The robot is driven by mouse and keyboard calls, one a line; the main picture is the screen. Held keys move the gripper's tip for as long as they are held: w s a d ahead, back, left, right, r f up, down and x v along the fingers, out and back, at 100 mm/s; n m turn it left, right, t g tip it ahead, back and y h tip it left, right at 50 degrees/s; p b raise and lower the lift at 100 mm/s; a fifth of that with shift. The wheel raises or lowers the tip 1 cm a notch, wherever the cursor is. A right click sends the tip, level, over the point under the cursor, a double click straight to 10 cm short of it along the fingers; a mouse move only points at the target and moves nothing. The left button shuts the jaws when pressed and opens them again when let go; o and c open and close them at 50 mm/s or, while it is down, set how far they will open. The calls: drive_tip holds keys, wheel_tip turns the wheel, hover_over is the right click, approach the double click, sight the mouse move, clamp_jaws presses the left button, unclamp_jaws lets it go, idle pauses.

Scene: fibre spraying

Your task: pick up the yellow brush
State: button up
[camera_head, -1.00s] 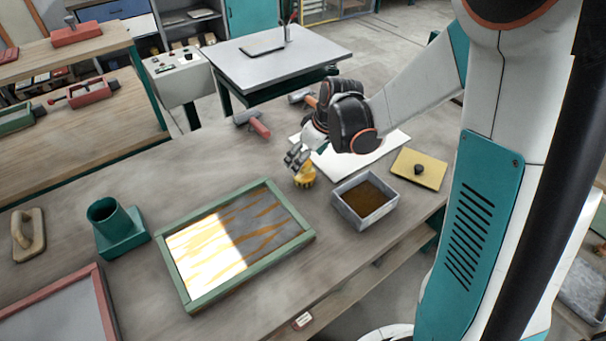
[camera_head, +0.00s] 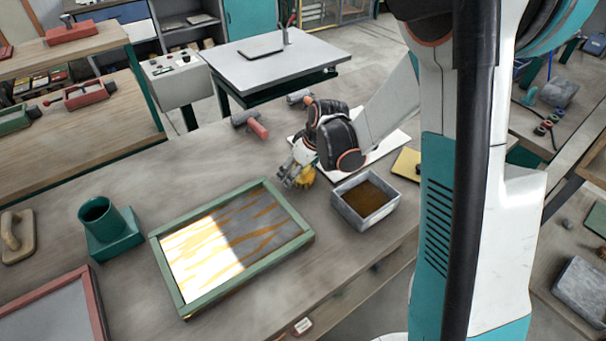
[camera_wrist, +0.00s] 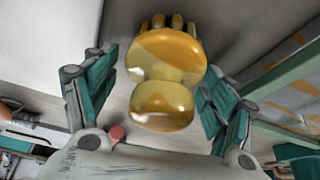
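The yellow brush (camera_head: 305,178) stands on the workbench between the green-framed screen and the grey tray, partly hidden by my gripper (camera_head: 292,170). In the wrist view the brush (camera_wrist: 163,105) is a glossy, rounded yellow body with several stubby lobes at its far end. My gripper (camera_wrist: 160,75) has its teal fingers spread on either side of the brush. A gap shows at the left finger. The right finger is close to the brush, and I cannot tell whether it touches.
A grey tray of brown material (camera_head: 365,212) stands right of the brush, and the green-framed screen (camera_head: 167,262) lies to the left. A white sheet (camera_head: 385,147) and a red-handled tool (camera_head: 258,129) lie behind. A green funnel (camera_head: 110,235) stands farther left.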

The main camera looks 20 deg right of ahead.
drive_tip(key=c, duration=1.1)
wheel_tip(320, 180, up, 20)
drive_tip(key=p, duration=0.6)
drive_tip(key=o, duration=0.6)
drive_tip(key=c, duration=0.4)
